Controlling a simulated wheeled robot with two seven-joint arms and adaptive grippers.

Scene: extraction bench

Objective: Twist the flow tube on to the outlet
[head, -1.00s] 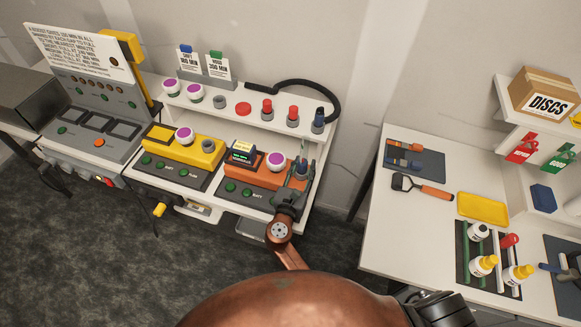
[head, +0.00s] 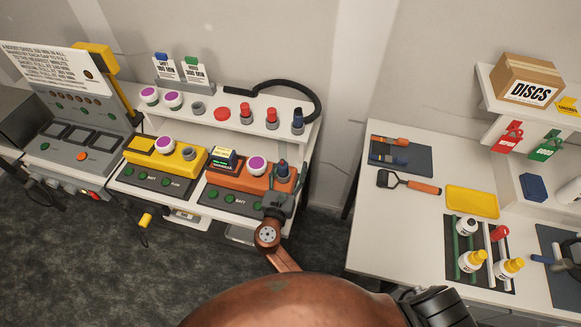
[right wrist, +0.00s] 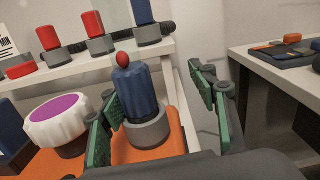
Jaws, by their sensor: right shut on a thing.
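The blue flow tube (head: 282,168) with a small red tip stands upright on the grey collar of the outlet at the right end of the orange unit (head: 226,181). In the right wrist view the flow tube (right wrist: 137,95) sits in the grey outlet (right wrist: 147,133). My right gripper (head: 279,186) is shut on the flow tube. The threads are hidden. My left gripper is out of view.
A white-and-purple knob (right wrist: 66,122) sits close left of the gripper. The shelf behind holds red tubes (head: 271,115) and another blue one (head: 298,120). The yellow unit (head: 165,157) stands left. A side table (head: 365,225) with tools and bottles lies right, across a gap.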

